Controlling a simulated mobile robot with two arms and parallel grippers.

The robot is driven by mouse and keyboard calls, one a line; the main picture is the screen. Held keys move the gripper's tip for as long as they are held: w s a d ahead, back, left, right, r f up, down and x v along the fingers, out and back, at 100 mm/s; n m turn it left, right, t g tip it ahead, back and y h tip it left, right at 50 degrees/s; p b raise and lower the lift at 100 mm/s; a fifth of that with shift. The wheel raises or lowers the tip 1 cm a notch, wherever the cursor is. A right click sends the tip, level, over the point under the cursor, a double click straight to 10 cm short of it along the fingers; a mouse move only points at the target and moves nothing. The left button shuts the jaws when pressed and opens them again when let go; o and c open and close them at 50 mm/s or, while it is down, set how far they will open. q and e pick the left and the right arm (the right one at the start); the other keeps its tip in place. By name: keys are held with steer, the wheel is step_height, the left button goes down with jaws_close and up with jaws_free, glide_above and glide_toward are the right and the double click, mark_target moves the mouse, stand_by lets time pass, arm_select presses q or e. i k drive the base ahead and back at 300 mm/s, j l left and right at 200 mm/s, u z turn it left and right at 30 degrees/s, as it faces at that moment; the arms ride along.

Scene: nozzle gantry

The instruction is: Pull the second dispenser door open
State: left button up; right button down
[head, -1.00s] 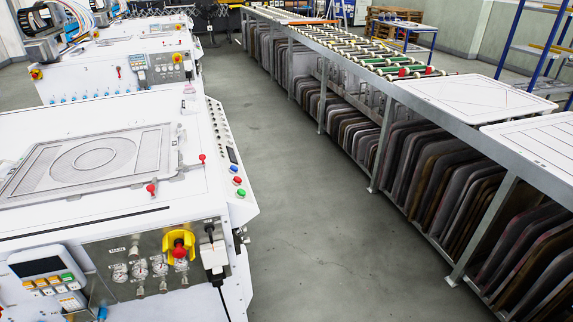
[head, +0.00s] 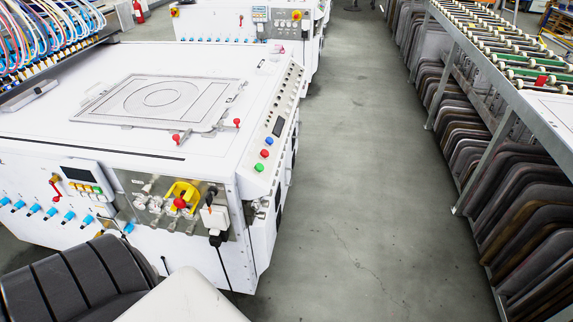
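No dispenser door can be made out for certain. A large white machine (head: 62,125) fills the left half of the head view. On its flat top lies a rectangular framed panel with a ring shape (head: 160,98). Its front has a metal control panel (head: 150,207) with gauges, a yellow and red stop knob (head: 180,202) and a small display box (head: 82,176). Blue fittings (head: 35,209) line the lower front. Neither of my grippers is in view.
A second white machine (head: 225,24) stands behind the first. A grey floor aisle (head: 350,170) runs clear up the middle. On the right, a metal rack (head: 486,163) holds many upright dark boards (head: 535,215) below rollers (head: 520,60). Coloured hoses (head: 45,30) hang at upper left.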

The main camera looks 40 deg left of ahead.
mark_target(263, 234)
steer(key=u, duration=0.4)
steer(key=l+u, duration=0.15)
steer(key=u, duration=0.2)
steer(key=i+l+u, duration=0.1)
steer(key=u, duration=0.3)
steer(key=l+u, duration=0.1)
steer(key=u, duration=0.3)
steer(key=i+l+u, duration=0.1)
steer(key=u, duration=0.3)
steer(key=i+l+u, duration=0.1)
steer(key=u, duration=0.3)
steer(key=l+u, duration=0.25)
steer(key=u, duration=0.15)
